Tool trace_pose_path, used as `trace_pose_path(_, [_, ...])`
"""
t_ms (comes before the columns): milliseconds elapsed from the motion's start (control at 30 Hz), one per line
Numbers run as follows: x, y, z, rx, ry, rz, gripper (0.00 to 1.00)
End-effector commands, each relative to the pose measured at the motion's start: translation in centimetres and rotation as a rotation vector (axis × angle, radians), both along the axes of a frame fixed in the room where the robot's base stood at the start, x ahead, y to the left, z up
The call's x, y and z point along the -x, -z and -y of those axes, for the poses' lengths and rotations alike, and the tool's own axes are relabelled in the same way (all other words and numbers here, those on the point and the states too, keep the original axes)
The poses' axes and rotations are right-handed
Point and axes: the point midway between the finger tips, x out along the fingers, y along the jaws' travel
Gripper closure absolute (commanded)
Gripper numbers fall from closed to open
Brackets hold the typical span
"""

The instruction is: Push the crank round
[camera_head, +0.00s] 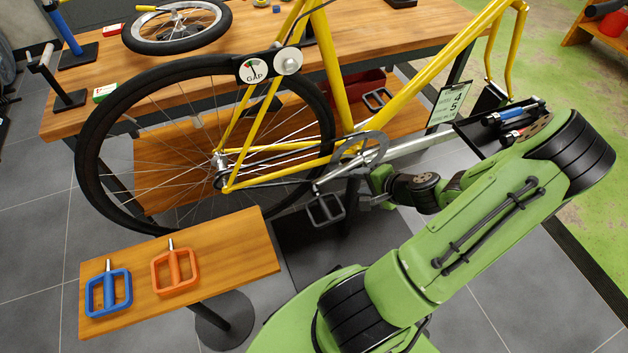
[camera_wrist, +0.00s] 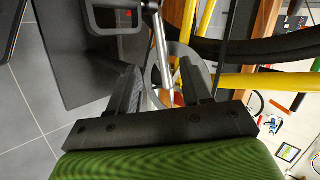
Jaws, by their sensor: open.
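The silver crank (camera_head: 335,174) slants down left from the chainring (camera_head: 372,143) of the yellow bicycle to a dark pedal (camera_head: 326,209). My gripper (camera_head: 368,202) is low beside the crank, to the right of the pedal, partly hidden by my arm. In the wrist view the gripper (camera_wrist: 161,82) is open, with its two dark fingers apart. The crank (camera_wrist: 163,48) shows as a silver bar crossing the gap between them, and the pedal (camera_wrist: 117,20) is at upper left. I cannot tell whether a finger touches the crank.
The rear wheel (camera_head: 81,150) and yellow frame (camera_head: 337,75) stand left and above. A wooden stand (camera_head: 225,255) at lower left holds a blue pedal (camera_head: 122,291) and an orange pedal (camera_head: 192,270). A workbench (camera_head: 390,45) stands behind. A tool tray (camera_head: 470,132) is at right.

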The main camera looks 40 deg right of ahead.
Motion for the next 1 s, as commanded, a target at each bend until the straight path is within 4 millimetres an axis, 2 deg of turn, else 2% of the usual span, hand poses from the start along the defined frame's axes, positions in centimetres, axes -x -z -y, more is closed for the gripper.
trace_pose_path(167, [-1.1, 1.3, 0.3, -0.007, 0.018, 0.011, 0.52])
trace_pose_path(500, [-7.5, 7.0, 0.2, -0.006, 0.014, 0.009, 0.52])
trace_pose_path(700, [-10.6, 9.6, 0.2, -0.006, 0.016, 0.009, 0.52])
trace_pose_path(833, [-11.6, 10.3, 0.2, -0.005, 0.017, 0.008, 0.52])
trace_pose_path(1000, [-11.7, 10.4, 0.2, -0.006, 0.018, 0.007, 0.52])
